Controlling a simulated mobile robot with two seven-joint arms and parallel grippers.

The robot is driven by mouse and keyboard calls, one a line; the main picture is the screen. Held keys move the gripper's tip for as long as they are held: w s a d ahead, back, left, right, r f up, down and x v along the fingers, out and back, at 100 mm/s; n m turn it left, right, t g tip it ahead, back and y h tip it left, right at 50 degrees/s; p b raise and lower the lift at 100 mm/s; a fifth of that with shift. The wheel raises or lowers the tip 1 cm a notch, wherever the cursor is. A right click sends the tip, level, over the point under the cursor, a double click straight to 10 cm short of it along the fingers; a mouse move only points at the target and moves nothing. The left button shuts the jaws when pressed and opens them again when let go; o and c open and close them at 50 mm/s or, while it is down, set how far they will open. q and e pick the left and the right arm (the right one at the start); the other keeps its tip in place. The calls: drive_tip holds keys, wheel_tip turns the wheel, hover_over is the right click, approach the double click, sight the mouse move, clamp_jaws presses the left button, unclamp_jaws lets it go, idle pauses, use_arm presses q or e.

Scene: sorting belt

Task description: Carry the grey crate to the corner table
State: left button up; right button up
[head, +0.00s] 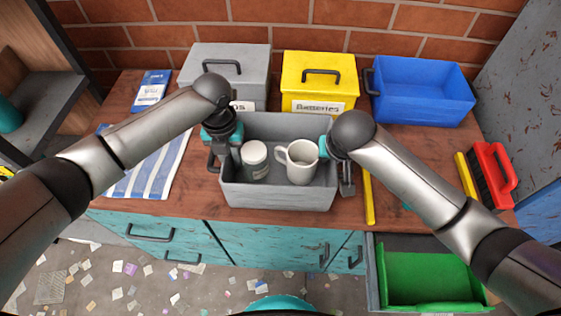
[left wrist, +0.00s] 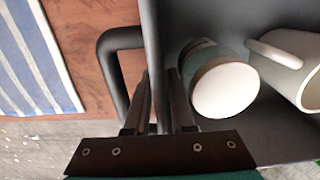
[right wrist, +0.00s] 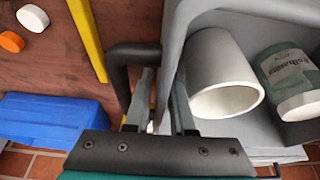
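The grey crate (head: 277,194) stands upright at the front of the wooden worktop, with a dark handle at each end. In it are a jar with a white lid (head: 256,160) and a white mug (head: 300,161). My left gripper (head: 228,150) is at the crate's left end, its fingers close together on both sides of the end wall, beside the handle (left wrist: 112,70). My right gripper (head: 340,160) straddles the right end wall in the same way, beside the other handle (right wrist: 125,65). Both look shut on the wall. I cannot pick out a corner table.
Behind the crate stand a lidded grey box (head: 190,68), a yellow batteries box (head: 303,100) and a blue bin (head: 425,108). A striped cloth (head: 150,170) lies left; a yellow stick (head: 368,200) and red brush (head: 492,175) lie right. A green bin (head: 425,280) sits lower right. Litter covers the floor.

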use_arm(q)
drive_tip(key=shift+f, duration=0.25)
use_arm(e)
drive_tip(key=shift+w+f, duration=0.1)
drive_tip(key=shift+f, duration=0.1)
use_arm(q)
drive_tip(key=shift+c, duration=0.2)
use_arm(e)
drive_tip(key=shift+c, duration=0.2)
use_arm(q)
clamp_jaws()
use_arm(e)
clamp_jaws()
use_arm(q)
drive_tip(key=shift+r, duration=0.1)
idle(0.4)
